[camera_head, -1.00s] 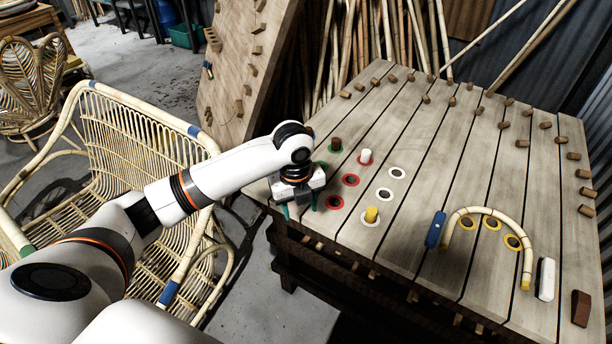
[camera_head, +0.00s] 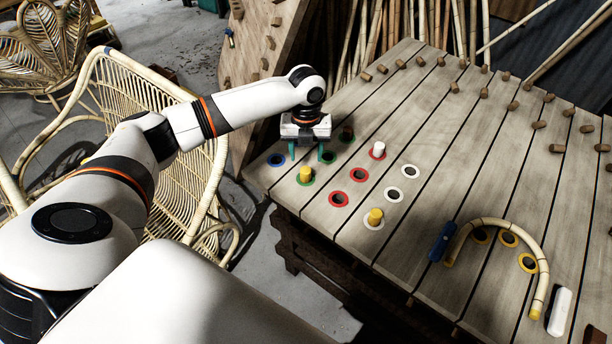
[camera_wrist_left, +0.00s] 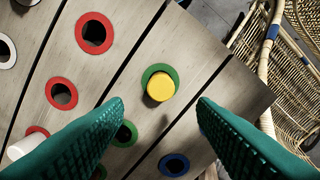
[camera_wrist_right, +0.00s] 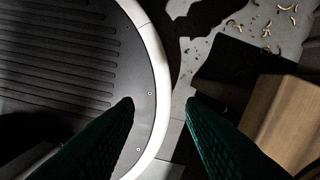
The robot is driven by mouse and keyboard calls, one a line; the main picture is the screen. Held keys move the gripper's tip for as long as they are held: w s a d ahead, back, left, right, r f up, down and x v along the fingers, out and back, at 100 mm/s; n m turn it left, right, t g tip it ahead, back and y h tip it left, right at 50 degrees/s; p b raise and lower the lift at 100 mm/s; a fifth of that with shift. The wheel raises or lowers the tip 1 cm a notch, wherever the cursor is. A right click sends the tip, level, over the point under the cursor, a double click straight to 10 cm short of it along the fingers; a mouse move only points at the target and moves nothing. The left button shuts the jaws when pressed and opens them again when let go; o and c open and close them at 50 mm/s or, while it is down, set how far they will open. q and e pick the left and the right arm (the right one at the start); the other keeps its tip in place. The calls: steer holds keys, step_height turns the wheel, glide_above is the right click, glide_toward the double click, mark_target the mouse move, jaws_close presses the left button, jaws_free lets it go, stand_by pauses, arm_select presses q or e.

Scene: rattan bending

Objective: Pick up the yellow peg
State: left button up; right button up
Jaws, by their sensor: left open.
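One yellow peg (camera_head: 306,174) stands in a green-ringed hole near the table's left edge; the left wrist view shows its round top (camera_wrist_left: 161,87). A second yellow peg (camera_head: 375,216) stands in a white-ringed hole nearer the front. My left gripper (camera_head: 306,153) is open and empty, with its green fingers just behind the first yellow peg in the head view. In the left wrist view the peg lies ahead of the finger gap (camera_wrist_left: 160,105), with neither finger touching it. My right gripper (camera_wrist_right: 159,102) is open and empty, away from the table.
Red-ringed holes (camera_head: 339,198) lie beside the first yellow peg. A bent rattan piece (camera_head: 515,235) and a blue block (camera_head: 441,242) occupy the right. A rattan chair (camera_head: 135,95) stands left of the table.

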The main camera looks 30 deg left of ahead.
mark_target(306, 170)
arm_select(q)
steer(key=f, duration=0.3)
steer(key=shift+s+d+f+p, duration=0.15)
steer(key=shift+s+f+p, duration=0.2)
steer(key=shift+s, duration=0.05)
steer(key=shift+f, duration=0.5)
steer(key=c, duration=1.1)
arm_select(e)
steer(key=shift+w+d+r, duration=0.4)
steer(key=shift+w+r, duration=0.05)
steer(key=shift+w, duration=0.15)
